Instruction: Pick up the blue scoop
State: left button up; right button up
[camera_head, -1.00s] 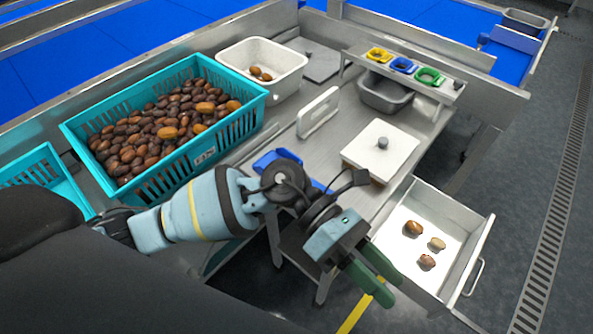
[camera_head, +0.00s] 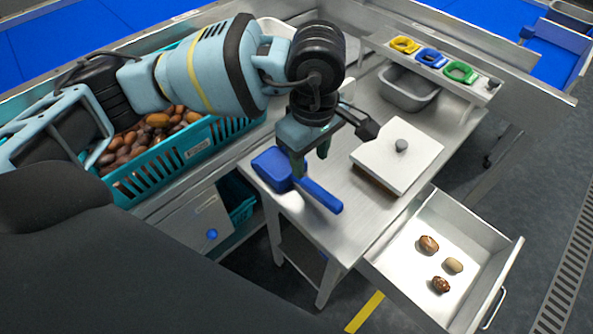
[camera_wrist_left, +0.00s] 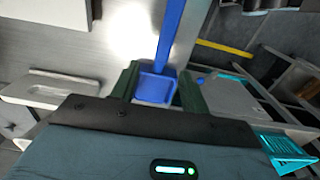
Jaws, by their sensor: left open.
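The blue scoop (camera_head: 319,195) lies on the steel table (camera_head: 345,215) near its front edge, its bowl to the left and its handle pointing right and forward. My left gripper (camera_head: 310,160) points down over the scoop, near where bowl and handle meet. Its green fingers are apart. In the left wrist view, the scoop (camera_wrist_left: 170,35) shows between and beyond the open fingers (camera_wrist_left: 157,82), with its bowl nearest. I cannot tell whether the fingers touch it. My right gripper is not in view.
A white lidded box (camera_head: 420,150) stands right of the gripper. An open drawer (camera_head: 408,235) with three dates is at the front right. A rack (camera_head: 395,58) with yellow, blue and green holders is behind. A teal crate of dates (camera_head: 165,160) is left, partly behind my arm.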

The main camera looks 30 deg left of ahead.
aim_at(310, 182)
pick_arm(q)
jog(key=shift+s+f, duration=0.15)
jog(key=shift+f, duration=0.2)
jog(key=shift+s+d+f, duration=0.1)
jog(key=shift+f, duration=1.7)
jog(key=shift+d+f, duration=0.1)
jog(key=shift+f, duration=1.65)
grip_shut()
